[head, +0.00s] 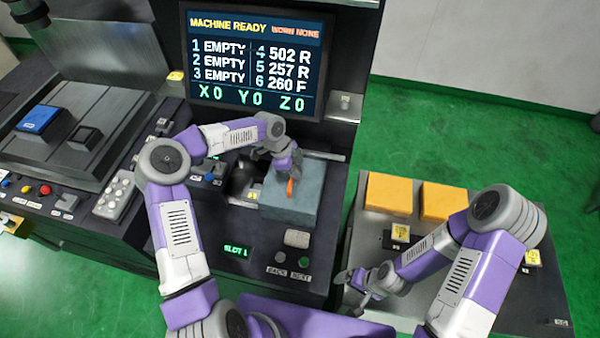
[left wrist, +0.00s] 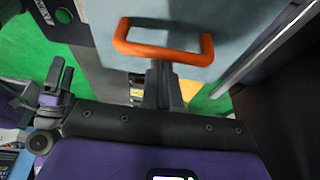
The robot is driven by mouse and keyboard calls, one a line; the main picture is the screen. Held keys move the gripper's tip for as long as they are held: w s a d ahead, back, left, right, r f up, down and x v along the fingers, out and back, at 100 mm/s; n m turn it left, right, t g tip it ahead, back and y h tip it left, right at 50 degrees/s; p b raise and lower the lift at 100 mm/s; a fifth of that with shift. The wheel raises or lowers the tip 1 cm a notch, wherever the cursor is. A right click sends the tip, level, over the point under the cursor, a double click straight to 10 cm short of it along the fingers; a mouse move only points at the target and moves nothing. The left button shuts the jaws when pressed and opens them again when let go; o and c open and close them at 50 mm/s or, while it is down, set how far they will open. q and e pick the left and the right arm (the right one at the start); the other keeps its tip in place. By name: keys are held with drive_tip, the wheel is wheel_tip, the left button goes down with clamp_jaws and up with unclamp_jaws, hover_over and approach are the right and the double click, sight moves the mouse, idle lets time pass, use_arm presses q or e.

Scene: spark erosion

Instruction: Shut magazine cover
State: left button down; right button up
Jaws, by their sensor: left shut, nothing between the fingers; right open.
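The magazine cover (head: 309,200) is a grey-blue box-like hood on the machine's right side. It has an orange bar handle (head: 290,187), which shows large in the left wrist view (left wrist: 165,53). My left gripper (head: 294,166) is at the cover by the handle. In the left wrist view its fingers (left wrist: 160,80) are shut and empty, just below the handle's bar; I cannot tell whether they touch it. My right gripper (head: 352,291) is open and empty, low beside the front right of the machine.
A screen (head: 255,60) reading MACHINE READY stands behind the cover. A SLOT 1 display (head: 236,251) and BACK and NEXT buttons (head: 292,260) sit in front. Orange blocks (head: 389,194) stand on a side table (head: 540,300) at right. Green floor separates table and wall.

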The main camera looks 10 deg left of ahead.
drive_tip(key=shift+f+b, duration=0.4)
use_arm(q)
drive_tip(key=a, duration=1.5)
drive_tip(key=shift+a, duration=0.2)
drive_tip(key=d+r, duration=0.1)
drive_tip(key=d, duration=0.3)
use_arm(e)
drive_tip(key=shift+a+f+b, duration=0.2)
drive_tip(key=shift+f+b, duration=0.2)
drive_tip(key=shift+f, duration=0.05)
use_arm(q)
drive_tip(key=v, duration=0.9)
drive_tip(key=shift+d+r, duration=0.25)
drive_tip(key=shift+r, duration=0.15)
use_arm(e)
drive_tip(key=shift+d+f, duration=0.1)
drive_tip(key=shift+f, duration=0.15)
